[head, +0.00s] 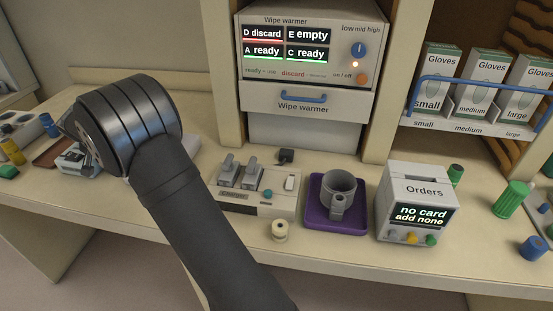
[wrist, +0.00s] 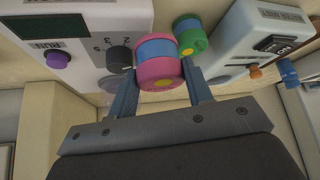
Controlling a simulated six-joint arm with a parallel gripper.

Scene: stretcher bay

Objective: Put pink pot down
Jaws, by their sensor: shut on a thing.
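The pink pot (wrist: 158,46) is a short round pot with a blue band and a yellow spot on its near end, in the wrist view. My gripper (wrist: 160,76) is shut on it, one finger on each side. I cannot tell whether the pot touches the surface below. In the head view my dark arm hides the gripper and the pot at the left of the counter.
A green pot with a blue band (wrist: 189,30) stands close beside the pink one. A white machine (wrist: 90,28) with a dial is left; another device (wrist: 243,45) is right. On the counter (head: 340,252) are a purple tray (head: 318,222) and an orders box (head: 400,185).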

